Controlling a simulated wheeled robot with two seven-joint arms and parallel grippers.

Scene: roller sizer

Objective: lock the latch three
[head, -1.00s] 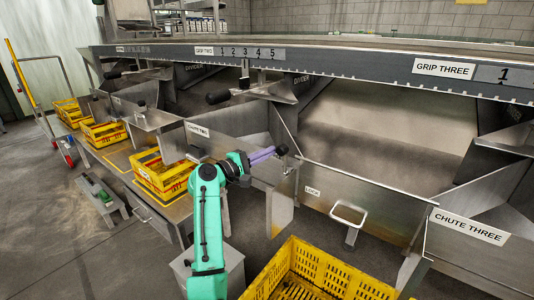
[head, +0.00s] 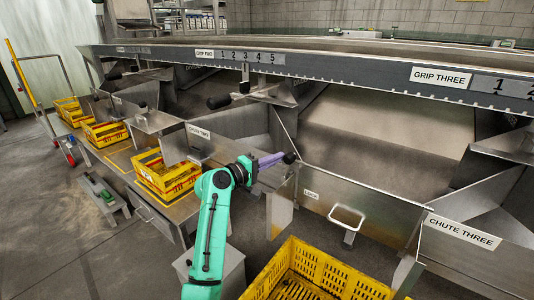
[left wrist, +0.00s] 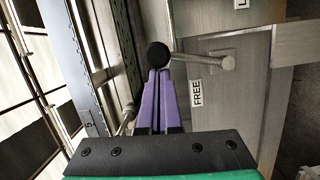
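The latch's round black knob (head: 289,158) stands out from the front metal panel of the chute, left of the LOCK label (head: 311,194). My left gripper (head: 278,158), with purple fingers, reaches it from the left. In the left wrist view the fingers (left wrist: 157,75) lie close together and their tips meet the black knob (left wrist: 157,54). The latch's metal rod (left wrist: 205,61) runs right from the knob to a rounded end. The FREE label (left wrist: 196,92) is on the panel below the rod. The fingers hide part of the latch. My right gripper is not in view.
A yellow crate (head: 318,262) stands below, right of my arm. A square metal handle (head: 347,217) sticks out of the panel right of the LOCK label. The CHUTE THREE panel (head: 462,231) is further right. Another yellow crate (head: 165,176) is at the left.

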